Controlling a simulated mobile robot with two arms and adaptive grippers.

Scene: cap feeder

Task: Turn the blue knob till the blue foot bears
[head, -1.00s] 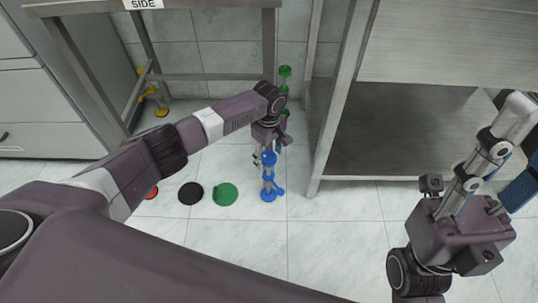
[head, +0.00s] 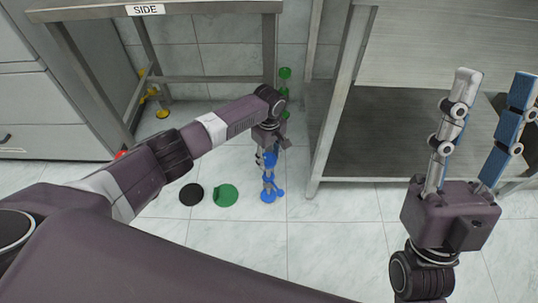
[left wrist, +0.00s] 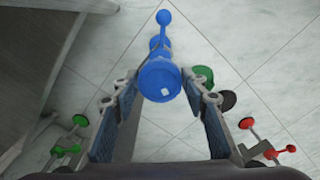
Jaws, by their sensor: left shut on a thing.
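The blue knob (left wrist: 160,82), a round cap with a white mark, is between my left gripper's fingers in the left wrist view. In the head view, my left gripper (head: 267,155) is over the top of the blue leveller and is shut on the knob. The blue foot (head: 268,196) stands below, at floor level, with a blue side arm and ball (head: 280,192). Whether the foot bears on the floor is too small to tell. The ball-ended arm also shows in the left wrist view (left wrist: 164,18). My right gripper (head: 482,135) is open and empty, fingers pointing up.
A black disc (head: 191,195) and a green disc (head: 226,195) lie on the floor left of the blue foot. A green leveller (head: 284,75) stands behind. A metal table (head: 205,9) is above at the back. A steel shelf (head: 400,130) stands at the right.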

